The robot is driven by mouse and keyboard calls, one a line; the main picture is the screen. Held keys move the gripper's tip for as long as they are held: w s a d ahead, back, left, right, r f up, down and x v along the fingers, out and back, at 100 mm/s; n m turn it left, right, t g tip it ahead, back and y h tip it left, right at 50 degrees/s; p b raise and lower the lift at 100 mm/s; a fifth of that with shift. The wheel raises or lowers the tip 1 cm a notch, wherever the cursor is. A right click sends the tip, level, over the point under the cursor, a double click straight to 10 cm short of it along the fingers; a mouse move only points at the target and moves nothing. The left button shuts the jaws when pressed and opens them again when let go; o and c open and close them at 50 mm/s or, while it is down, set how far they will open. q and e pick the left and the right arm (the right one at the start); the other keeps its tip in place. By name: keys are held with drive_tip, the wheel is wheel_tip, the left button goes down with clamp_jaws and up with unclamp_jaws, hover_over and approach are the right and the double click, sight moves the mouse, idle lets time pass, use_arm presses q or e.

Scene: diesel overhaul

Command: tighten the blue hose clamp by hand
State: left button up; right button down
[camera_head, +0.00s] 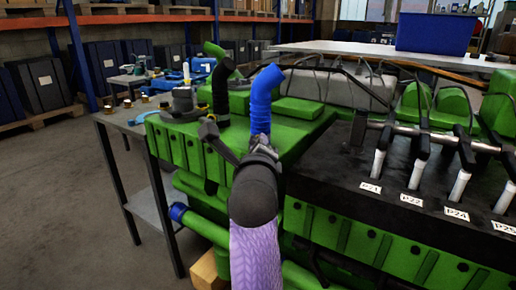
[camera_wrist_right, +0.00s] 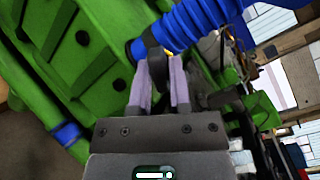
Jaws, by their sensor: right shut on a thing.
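The ribbed blue hose (camera_head: 264,98) stands up from the green engine in the head view. It crosses the top of the right wrist view (camera_wrist_right: 195,28). My right gripper (camera_head: 262,150) is at the hose's lower end, at the end of my purple-sleeved arm. In the right wrist view its two pale purple fingers (camera_wrist_right: 161,82) are shut on a dark, rounded piece (camera_wrist_right: 157,62) beside the hose end, apparently the clamp's screw or knob. My left gripper is not in view.
The green engine (camera_head: 300,125) surrounds the gripper. A black hose (camera_head: 221,88) stands left of the blue one. A black panel (camera_head: 385,170) with labelled white-tipped injectors lies to the right. A grey bench (camera_head: 125,118) with tools stands left, with open floor before it.

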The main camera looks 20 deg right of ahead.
drive_tip(key=shift+f+m, duration=0.2)
drive_tip(key=shift+m, duration=1.2)
drive_tip(key=c, duration=0.6)
unclamp_jaws()
drive_tip(key=shift+r, duration=0.15)
drive_tip(key=shift+d, duration=0.1)
